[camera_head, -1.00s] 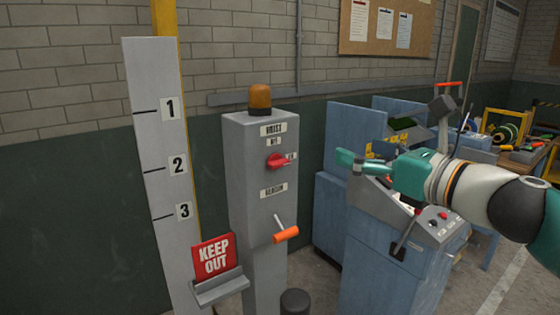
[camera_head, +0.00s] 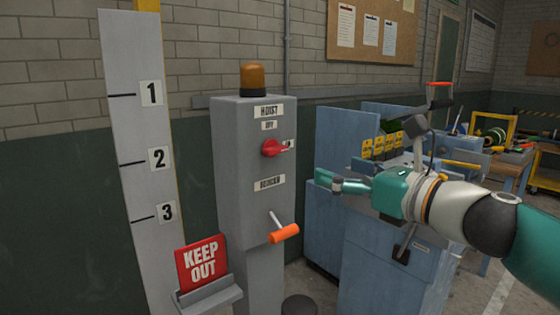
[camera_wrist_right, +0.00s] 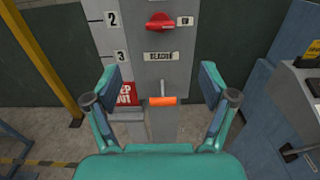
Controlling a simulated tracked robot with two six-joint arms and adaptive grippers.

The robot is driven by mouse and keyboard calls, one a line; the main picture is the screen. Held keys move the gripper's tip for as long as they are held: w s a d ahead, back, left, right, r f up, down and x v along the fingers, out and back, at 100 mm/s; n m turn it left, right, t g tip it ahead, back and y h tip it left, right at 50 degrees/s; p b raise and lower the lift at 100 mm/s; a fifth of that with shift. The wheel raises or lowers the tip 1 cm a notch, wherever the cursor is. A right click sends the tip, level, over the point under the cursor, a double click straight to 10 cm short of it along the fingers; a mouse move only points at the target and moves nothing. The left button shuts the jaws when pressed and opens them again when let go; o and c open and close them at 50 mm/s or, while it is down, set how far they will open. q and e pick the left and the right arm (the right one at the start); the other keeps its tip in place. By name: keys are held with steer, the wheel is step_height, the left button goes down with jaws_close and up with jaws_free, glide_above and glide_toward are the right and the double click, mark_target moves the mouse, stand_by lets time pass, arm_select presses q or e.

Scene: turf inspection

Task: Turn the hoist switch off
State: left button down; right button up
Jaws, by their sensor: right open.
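The hoist switch is a red rotary knob (camera_head: 271,148) on the face of a grey post (camera_head: 232,190), under the labels HOIST and OFF, with a small label at its right. Its handle lies roughly sideways, towards that right-hand label. In the right wrist view the red knob (camera_wrist_right: 160,22) is near the top, ahead of the gripper. My right gripper (camera_head: 335,184) points left, to the right of the post and apart from it. In the right wrist view the right gripper (camera_wrist_right: 163,98) has its fingers wide apart with nothing between them. My left gripper is out of view.
An amber beacon (camera_head: 252,79) tops the post. A red KEEP OUT sign (camera_head: 202,262) stands in a holder at the left, by a numbered board (camera_head: 140,190). A blue console (camera_head: 385,275) stands at the right.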

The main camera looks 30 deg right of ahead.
mark_target(279, 150)
steer(key=w, duration=0.5)
steer(key=w+a, duration=0.1)
steer(key=w, duration=0.5)
steer(key=w+p, duration=0.1)
steer(key=w, duration=0.4)
steer(key=shift+w+a, duration=0.2)
steer(key=shift+w, duration=0.05)
steer(key=c, duration=1.2)
steer(key=shift+o, duration=0.2)
